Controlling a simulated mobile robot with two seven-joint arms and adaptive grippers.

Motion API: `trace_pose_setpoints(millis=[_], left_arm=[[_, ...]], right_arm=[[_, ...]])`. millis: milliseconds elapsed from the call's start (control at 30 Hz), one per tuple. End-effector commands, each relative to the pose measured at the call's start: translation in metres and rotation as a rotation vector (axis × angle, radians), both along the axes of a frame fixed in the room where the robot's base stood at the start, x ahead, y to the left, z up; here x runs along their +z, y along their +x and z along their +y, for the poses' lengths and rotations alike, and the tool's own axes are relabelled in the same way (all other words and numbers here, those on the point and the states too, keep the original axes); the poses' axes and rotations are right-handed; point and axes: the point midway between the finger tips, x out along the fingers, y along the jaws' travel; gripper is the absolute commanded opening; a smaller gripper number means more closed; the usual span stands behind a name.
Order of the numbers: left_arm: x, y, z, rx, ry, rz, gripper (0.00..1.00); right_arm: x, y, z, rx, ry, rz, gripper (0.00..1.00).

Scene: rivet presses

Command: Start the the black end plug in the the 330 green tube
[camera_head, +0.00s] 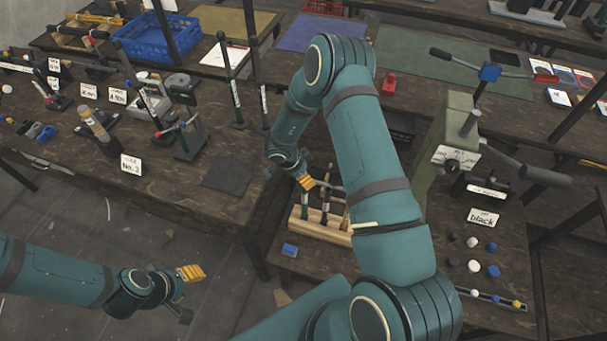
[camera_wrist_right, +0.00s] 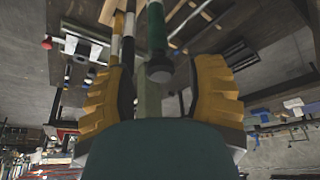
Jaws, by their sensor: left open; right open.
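My right gripper (camera_head: 316,184) is open at the tubes standing in a wooden rack (camera_head: 316,231). The 330 marking cannot be read. Small dark end plugs (camera_head: 453,261) lie among white and blue ones on the right bench, near a card reading "black" (camera_head: 482,217). My left gripper (camera_head: 190,290) is open and empty over the floor at lower left.
A grey-green press (camera_head: 447,135) with a lever handle stands on the right bench behind the plugs. A small blue block (camera_head: 290,249) lies before the rack. The left bench (camera_head: 180,200) carries tools, stands and number cards. A blue crate (camera_head: 157,38) is farther back.

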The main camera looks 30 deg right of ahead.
Motion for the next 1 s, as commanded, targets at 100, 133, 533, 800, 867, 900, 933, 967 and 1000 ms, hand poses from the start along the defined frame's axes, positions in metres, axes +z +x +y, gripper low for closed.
trace_pose_setpoints(millis=[100, 133, 533, 800, 867, 900, 933, 967, 1000], left_arm=[[0.0, 0.0, 0.0, 0.0, 0.0, 0.0, 0.47], [0.0, 0.0, 0.0, 0.0, 0.0, 0.0, 0.47], [0.0, 0.0, 0.0, 0.0, 0.0, 0.0, 0.47], [0.0, 0.0, 0.0, 0.0, 0.0, 0.0, 0.47], [0.0, 0.0, 0.0, 0.0, 0.0, 0.0, 0.47], [0.0, 0.0, 0.0, 0.0, 0.0, 0.0, 0.47], [0.0, 0.0, 0.0, 0.0, 0.0, 0.0, 0.47], [0.0, 0.0, 0.0, 0.0, 0.0, 0.0, 0.47], [0.0, 0.0, 0.0, 0.0, 0.0, 0.0, 0.47]], right_arm=[[0.001, 0.0, 0.0, 0.0, 0.0, -0.001, 0.54], [0.002, 0.001, 0.001, 0.0, 0.0, -0.001, 0.54], [0.063, 0.003, 0.026, 0.002, 0.0, -0.004, 0.54], [0.101, 0.004, 0.042, 0.0, 0.0, -0.002, 0.54], [0.105, 0.004, 0.045, 0.0, 0.001, -0.001, 0.54], [0.108, 0.004, 0.046, 0.0, 0.001, -0.001, 0.54], [0.109, 0.004, 0.046, 0.0, 0.0, 0.0, 0.54], [0.11, 0.004, 0.046, 0.0, 0.0, 0.0, 0.54], [0.11, 0.004, 0.047, 0.0, 0.0, 0.0, 0.54]])
